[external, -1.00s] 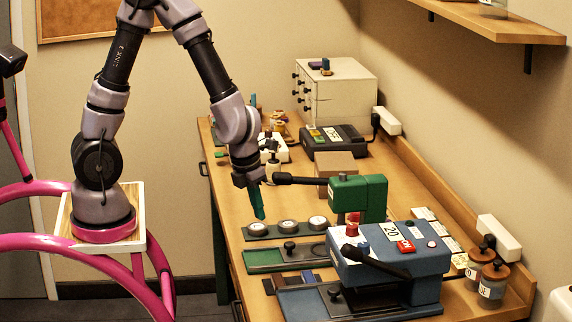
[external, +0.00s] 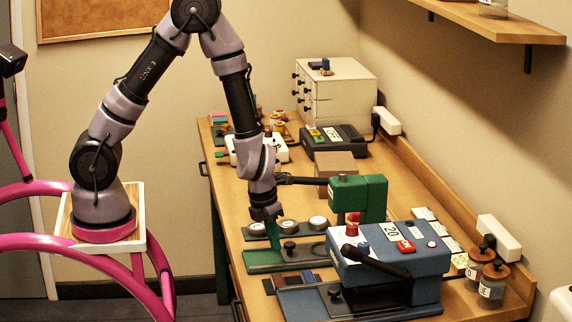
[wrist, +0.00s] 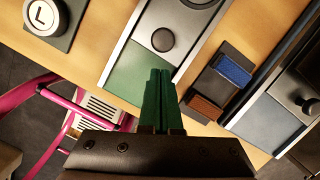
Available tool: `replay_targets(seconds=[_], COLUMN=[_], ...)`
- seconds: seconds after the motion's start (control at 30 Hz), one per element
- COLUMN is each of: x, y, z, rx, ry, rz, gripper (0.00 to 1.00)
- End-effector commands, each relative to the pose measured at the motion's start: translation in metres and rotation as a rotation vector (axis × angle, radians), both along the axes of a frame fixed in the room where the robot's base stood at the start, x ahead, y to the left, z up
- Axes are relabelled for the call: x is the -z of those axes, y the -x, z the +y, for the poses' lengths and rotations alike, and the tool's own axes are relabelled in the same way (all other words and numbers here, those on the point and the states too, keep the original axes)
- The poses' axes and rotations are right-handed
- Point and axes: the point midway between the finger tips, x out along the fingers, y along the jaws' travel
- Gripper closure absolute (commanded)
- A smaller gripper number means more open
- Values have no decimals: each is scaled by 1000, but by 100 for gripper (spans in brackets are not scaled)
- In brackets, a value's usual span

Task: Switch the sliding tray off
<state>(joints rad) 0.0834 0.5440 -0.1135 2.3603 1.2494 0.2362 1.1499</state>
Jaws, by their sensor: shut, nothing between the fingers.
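A sliding tray with a grey plate and black knob (external: 290,247) lies on a green-ended base (external: 262,262) in front of the green press (external: 360,198). In the wrist view the knob (wrist: 163,39) and the bare green end (wrist: 128,76) show clearly. A second, blue-ended tray (external: 305,303) with its own knob (wrist: 312,106) lies by the blue machine. My gripper (external: 276,246) is shut and empty, with green fingers. In the wrist view its fingertips (wrist: 159,72) overlap the green end, on the near side of the knob. I cannot tell whether they touch it.
Round grey pads (external: 287,227) sit on a dark strip behind the green tray. The blue machine (external: 390,258) stands to the right. Brown and blue blocks (wrist: 232,70) lie between the two trays. The press's black lever (external: 300,180) passes close by my wrist.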

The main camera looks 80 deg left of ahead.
Motion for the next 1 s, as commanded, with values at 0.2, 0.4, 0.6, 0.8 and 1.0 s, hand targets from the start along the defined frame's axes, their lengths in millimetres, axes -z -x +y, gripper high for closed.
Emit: replay_targets(seconds=[0.2, 0.4, 0.6, 0.8, 1.0], x=[2, 2, 3, 3, 2], y=[-12, -13, -18, -51, -63], z=[6, 6, 7, 8, 6], rx=[0, 1, 1, -3, 1], ry=[1, 1, -1, 0, 1], rz=[0, 1, -1, -4, 0], gripper=[100, 100, 100, 100, 100])
